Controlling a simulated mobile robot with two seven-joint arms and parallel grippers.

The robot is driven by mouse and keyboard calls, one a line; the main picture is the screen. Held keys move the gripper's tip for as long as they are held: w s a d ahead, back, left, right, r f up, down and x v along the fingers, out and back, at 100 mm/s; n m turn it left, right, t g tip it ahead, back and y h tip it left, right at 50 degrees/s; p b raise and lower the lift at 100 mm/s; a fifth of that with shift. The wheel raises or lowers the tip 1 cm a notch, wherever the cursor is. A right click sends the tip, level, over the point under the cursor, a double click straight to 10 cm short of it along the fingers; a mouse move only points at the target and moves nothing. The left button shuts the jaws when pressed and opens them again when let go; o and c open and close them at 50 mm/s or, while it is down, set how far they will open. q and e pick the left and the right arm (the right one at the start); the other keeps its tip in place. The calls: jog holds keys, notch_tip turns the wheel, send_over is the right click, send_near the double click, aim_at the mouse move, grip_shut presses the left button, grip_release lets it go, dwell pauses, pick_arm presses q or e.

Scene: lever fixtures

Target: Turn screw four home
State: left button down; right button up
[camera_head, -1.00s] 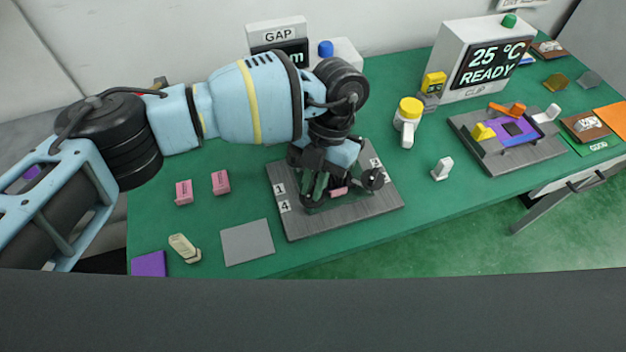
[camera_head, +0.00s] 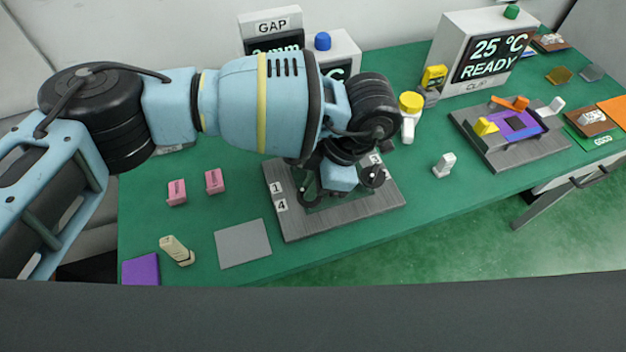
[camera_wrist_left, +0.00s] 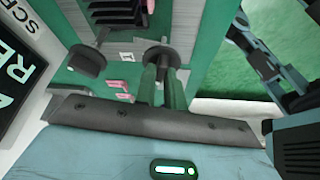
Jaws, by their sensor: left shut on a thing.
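The grey fixture plate (camera_head: 300,228) lies on the green table, with labels 1 and 4 (camera_head: 282,205) on its left side. My right gripper is not in view.
Two pink blocks (camera_head: 177,192) (camera_head: 214,182), a grey square (camera_head: 243,243), a beige piece (camera_head: 177,250) and a purple square (camera_head: 141,269) lie left of the plate. The GAP display (camera_head: 271,25) stands behind. A yellow-topped white part (camera_head: 410,105) and a clip fixture (camera_head: 510,140) are at right.

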pick_arm(q)
jog(key=m+t+b, duration=0.1)
jog(key=m+t, duration=0.1)
jog(key=m, duration=0.4)
jog(key=shift+s, duration=0.15)
jog(key=shift+t+h, duration=0.3)
jog(key=c, duration=1.5)
grip_release()
jog(key=shift+r, duration=0.1)
jog(key=shift+v, duration=3.85)
